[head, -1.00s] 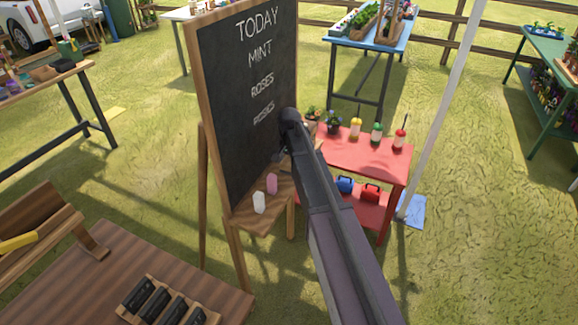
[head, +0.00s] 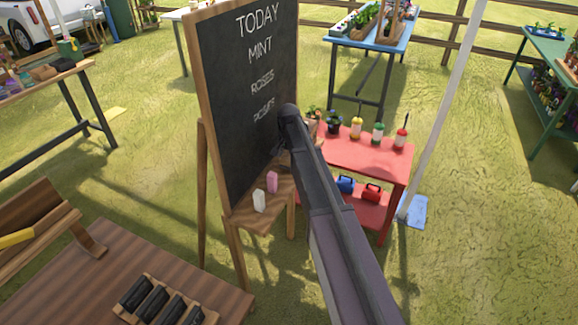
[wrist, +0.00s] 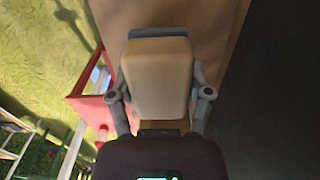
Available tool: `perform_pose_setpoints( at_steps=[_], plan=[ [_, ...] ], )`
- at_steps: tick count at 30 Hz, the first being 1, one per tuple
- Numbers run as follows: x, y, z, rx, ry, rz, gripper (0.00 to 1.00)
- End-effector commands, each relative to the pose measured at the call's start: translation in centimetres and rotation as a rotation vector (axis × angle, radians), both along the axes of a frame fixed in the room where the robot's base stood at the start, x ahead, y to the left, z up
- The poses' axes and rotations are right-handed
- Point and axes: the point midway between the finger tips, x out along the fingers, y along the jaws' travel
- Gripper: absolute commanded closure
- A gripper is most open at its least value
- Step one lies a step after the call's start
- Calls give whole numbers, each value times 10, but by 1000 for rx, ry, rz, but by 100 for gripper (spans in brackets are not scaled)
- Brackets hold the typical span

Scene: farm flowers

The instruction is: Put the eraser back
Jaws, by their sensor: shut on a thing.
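The eraser (wrist: 158,80), a tan block with a dark grey strip along its far edge, fills the middle of the wrist view. My gripper (wrist: 160,95) is shut on it, one finger on each side. In the head view my arm hides most of the gripper and the eraser, at the right side of the chalkboard (head: 235,150). The board's wooden ledge (head: 240,222) carries a white piece (head: 259,201) and a pink piece (head: 272,181), which look like chalk. In the wrist view wood lies behind the eraser; whether they touch, I cannot tell.
A red table (head: 365,158) with bottles and small pots stands right of the board. A brown table (head: 75,285) with dark blocks in a wooden holder (head: 165,300) is at the front left. A white pole (head: 440,110) stands further right. Open grass lies at the right.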

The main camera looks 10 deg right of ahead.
Motion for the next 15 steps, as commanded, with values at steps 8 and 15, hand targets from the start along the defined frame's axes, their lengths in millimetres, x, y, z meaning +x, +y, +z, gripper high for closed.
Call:
perform_pose_setpoints(
  at_steps=[8,15],
  plan=[
    [0,0,-22,0,0,-1,73],
    [0,-1,-21,0,0,-1,73]
  ],
)
